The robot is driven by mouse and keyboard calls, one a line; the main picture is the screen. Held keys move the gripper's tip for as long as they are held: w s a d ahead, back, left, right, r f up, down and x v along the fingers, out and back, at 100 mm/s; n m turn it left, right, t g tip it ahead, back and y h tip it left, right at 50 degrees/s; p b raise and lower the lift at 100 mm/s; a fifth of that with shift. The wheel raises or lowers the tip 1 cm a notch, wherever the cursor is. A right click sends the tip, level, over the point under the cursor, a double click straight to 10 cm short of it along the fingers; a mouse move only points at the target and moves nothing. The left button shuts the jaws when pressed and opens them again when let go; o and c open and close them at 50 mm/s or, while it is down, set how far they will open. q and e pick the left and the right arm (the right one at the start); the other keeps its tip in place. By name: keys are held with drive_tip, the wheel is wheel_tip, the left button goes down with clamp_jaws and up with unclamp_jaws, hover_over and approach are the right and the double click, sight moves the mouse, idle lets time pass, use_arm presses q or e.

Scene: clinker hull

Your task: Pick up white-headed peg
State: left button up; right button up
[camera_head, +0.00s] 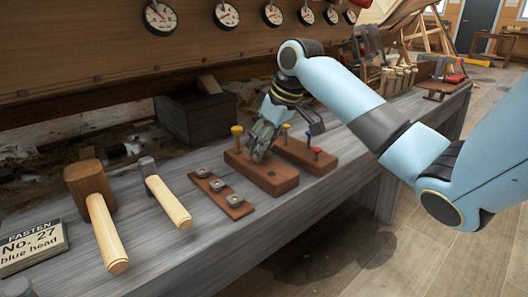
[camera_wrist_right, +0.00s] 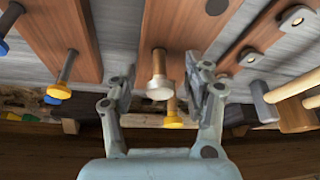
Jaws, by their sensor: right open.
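The white-headed peg (camera_wrist_right: 159,88) stands in a brown wooden block (camera_wrist_right: 185,25), seen in the right wrist view. Its head is pale and its shaft is tan. My right gripper (camera_wrist_right: 161,76) is open, with one finger on each side of the peg; I cannot tell whether either touches it. In the head view my right gripper (camera_head: 262,142) is low over the near block (camera_head: 272,182) and hides the white-headed peg. A yellow-headed peg (camera_head: 237,131) stands in the same block, close beside the gripper. My left gripper is not in view.
A second block (camera_head: 297,150) beside it holds yellow-, blue- and red-headed pegs. A strip with metal plates (camera_head: 222,193), a hammer (camera_head: 168,200), a mallet (camera_head: 100,215) and a sign reading "No. 27 blue head" (camera_head: 32,248) lie on the bench to the left.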

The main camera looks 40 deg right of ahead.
drive_tip(key=shift+c, duration=0.4)
clamp_jaws()
drive_tip(key=shift+r, duration=0.1)
